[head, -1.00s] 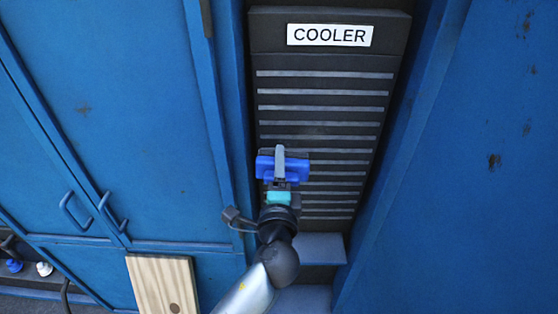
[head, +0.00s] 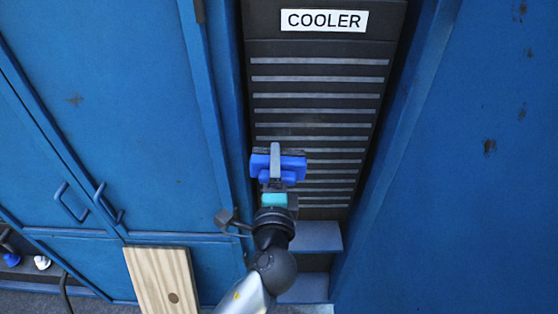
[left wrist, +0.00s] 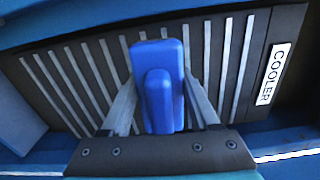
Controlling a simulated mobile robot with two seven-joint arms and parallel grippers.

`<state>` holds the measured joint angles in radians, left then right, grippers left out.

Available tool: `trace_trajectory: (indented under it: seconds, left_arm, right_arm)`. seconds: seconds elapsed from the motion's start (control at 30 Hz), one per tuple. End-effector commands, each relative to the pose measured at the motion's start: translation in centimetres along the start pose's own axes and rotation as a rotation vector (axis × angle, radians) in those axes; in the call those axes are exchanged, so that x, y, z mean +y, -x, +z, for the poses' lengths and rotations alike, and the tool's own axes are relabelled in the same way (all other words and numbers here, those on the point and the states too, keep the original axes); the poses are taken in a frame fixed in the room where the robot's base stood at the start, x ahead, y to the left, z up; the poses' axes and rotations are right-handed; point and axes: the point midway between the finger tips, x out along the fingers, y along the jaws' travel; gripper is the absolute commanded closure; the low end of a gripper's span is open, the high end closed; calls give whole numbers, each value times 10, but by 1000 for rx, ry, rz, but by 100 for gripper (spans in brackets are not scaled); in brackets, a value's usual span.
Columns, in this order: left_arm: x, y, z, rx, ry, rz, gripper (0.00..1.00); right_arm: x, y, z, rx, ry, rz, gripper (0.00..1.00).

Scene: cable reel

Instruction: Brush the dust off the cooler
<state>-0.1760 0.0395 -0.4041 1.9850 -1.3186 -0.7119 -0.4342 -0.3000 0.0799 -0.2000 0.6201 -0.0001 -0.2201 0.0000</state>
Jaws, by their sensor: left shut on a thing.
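The cooler (head: 325,100) is a dark panel with pale horizontal slats and a white COOLER label (head: 324,20) at its top. It also fills the left wrist view (left wrist: 213,40), its label at the right. A faint greyish patch, perhaps dust, shows between slats at mid-height. My left gripper (head: 276,172) is shut on a blue brush (head: 291,166), in front of the left middle of the slats. The brush (left wrist: 160,85) sits between the fingers in the left wrist view. Its bristle side is mostly hidden, and I cannot tell whether it touches the slats. My right gripper is not in view.
Blue cabinet doors with handles (head: 107,203) stand on the left, and a blue side wall (head: 465,180) on the right. A wooden board (head: 160,280) leans at the lower left. A ledge (head: 318,236) lies below the cooler.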

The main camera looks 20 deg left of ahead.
Motion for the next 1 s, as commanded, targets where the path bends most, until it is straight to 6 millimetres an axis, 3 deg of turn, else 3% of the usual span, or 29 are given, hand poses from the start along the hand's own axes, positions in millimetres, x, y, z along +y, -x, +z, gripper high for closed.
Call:
trace_trajectory:
  seconds: [0.33,0.8,1.0]
  left_arm:
    - [-2,-6,1,-2,0,-3,100]
    - [-7,-54,9,-20,1,-5,100]
    - [-8,-65,11,-25,0,-6,100]
  right_arm:
    - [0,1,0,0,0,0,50]
    - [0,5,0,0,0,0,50]
    - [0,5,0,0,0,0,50]
